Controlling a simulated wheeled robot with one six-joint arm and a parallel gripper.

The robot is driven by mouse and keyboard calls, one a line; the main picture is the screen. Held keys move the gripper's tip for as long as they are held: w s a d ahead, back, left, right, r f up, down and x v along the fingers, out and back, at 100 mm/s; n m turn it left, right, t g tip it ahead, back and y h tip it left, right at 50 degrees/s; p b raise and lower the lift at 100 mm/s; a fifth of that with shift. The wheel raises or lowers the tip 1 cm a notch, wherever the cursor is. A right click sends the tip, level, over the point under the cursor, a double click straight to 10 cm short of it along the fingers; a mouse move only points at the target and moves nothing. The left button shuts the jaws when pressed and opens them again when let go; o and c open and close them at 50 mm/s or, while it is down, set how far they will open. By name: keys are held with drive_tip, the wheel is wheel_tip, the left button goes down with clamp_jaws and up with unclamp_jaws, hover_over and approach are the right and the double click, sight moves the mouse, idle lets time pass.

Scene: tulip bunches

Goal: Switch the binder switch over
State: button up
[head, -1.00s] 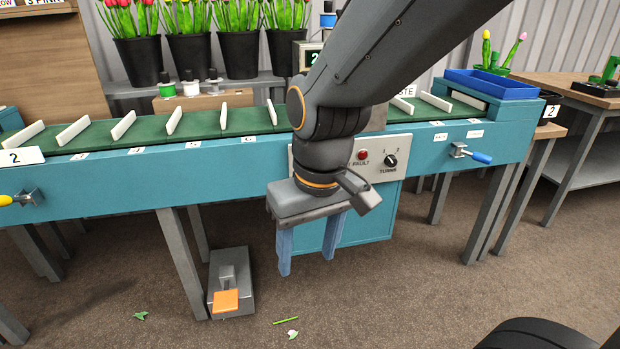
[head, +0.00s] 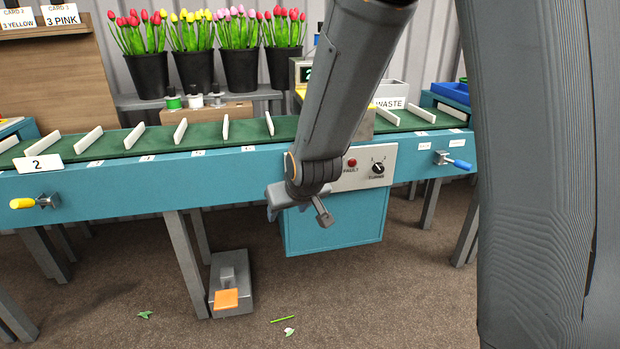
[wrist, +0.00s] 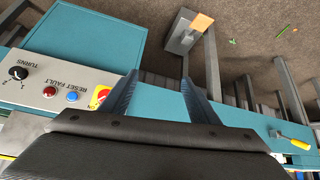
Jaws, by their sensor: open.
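The grey control panel (head: 350,176) is on the front of the teal conveyor bench. In the wrist view it shows a black TURNS knob (wrist: 18,73), a red FAULT light (wrist: 49,92), a blue RESET button (wrist: 73,95) and a yellow-and-red switch (wrist: 99,96). No label naming the binder is readable, and the yellow-and-red switch is partly covered by my left finger. My gripper (wrist: 158,80) is open and empty, close to the bench front, with the panel left of its fingers in the wrist view.
The conveyor bench (head: 120,180) has a yellow-handled clamp (head: 35,202) and a blue-handled clamp (head: 452,161) on its front. A grey pedal box with an orange pedal (head: 226,299) stands on the floor. Green scraps lie nearby. My own arm covers the right side of the head view.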

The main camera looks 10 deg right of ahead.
drive_tip(key=w+d+f+t+p, duration=0.1)
drive_tip(key=w+d+t, duration=0.2)
drive_tip(key=w, duration=0.4)
drive_tip(key=w+d+f+t+h+p, duration=0.1)
drive_tip(key=w+d+t+p, duration=0.1)
drive_tip(key=w, duration=0.5)
drive_tip(key=w+d+f+t+p, duration=0.2)
drive_tip(key=w+d+t, duration=0.3)
drive_tip(key=w, duration=0.1)
drive_tip(key=shift+w+t, duration=0.3)
drive_tip(key=shift+w, duration=0.1)
drive_tip(key=shift+f, duration=0.1)
drive_tip(key=c, duration=1)
